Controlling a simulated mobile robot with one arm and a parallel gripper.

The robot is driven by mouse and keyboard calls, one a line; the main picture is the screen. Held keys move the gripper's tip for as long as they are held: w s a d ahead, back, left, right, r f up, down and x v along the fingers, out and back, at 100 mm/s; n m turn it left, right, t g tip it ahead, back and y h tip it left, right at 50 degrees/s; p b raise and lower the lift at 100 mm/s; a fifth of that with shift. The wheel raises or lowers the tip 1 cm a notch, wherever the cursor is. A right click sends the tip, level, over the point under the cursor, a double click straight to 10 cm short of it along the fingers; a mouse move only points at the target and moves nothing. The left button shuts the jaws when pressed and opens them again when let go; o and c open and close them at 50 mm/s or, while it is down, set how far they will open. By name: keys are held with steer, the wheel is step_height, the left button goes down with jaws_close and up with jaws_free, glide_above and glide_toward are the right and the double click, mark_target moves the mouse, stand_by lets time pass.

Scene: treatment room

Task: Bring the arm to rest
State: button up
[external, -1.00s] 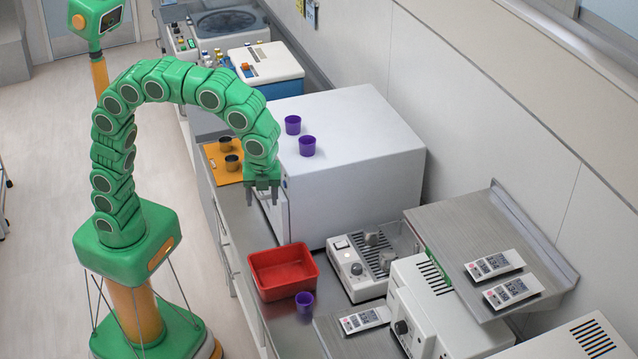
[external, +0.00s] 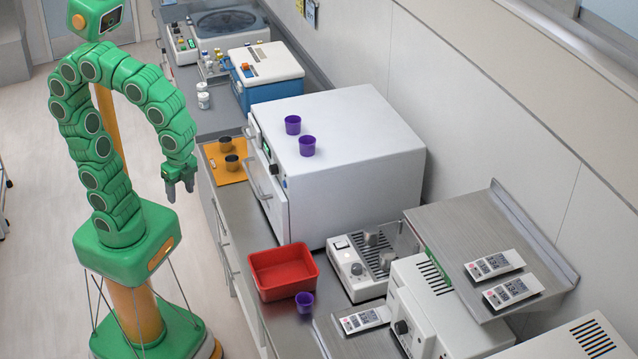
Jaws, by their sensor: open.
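My green segmented arm (external: 110,78) arches up from its base and bends down at the end. My gripper (external: 180,190) hangs at the arm's end, fingers pointing down, open and empty. It is over the floor beside the counter's left edge, left of the orange mat and touching nothing that I can see.
The counter (external: 225,215) holds an orange mat (external: 212,152) with two dark cups, a red bin (external: 262,291) and a purple cup (external: 305,301). A white cabinet (external: 370,140) carries two purple cups (external: 292,124). The floor (external: 35,300) left of me is clear.

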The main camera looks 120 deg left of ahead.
steer(key=s+d+f+n, duration=0.1)
steer(key=s+f+n, duration=0.2)
steer(key=s, duration=0.8)
steer(key=shift+s+d+f, duration=0.15)
steer(key=shift+d+f, duration=0.05)
steer(key=shift+f, duration=0.5)
